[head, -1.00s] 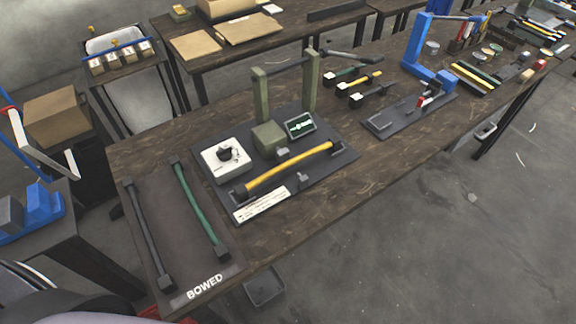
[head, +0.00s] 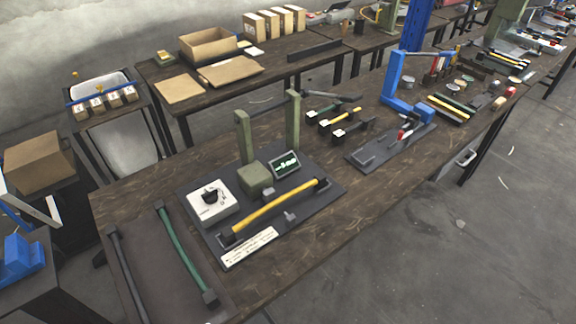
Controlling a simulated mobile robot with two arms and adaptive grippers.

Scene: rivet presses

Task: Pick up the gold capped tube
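A gold-yellow tube with dark end caps (head: 275,206) lies slantwise on the dark base plate (head: 325,200) of the green press (head: 245,135), on the near wooden table. Neither of my grippers shows in the head view, so nothing is seen holding the tube. A green tube with dark caps (head: 182,245) and a dark tube (head: 125,275) lie on a tray to its left.
A white dial box (head: 208,203), a small display (head: 286,164) and a white label strip (head: 249,248) surround the tube. Several short tubes (head: 345,122) lie behind. A blue press (head: 397,85) stands to the right. Open floor (head: 470,230) lies on the right side.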

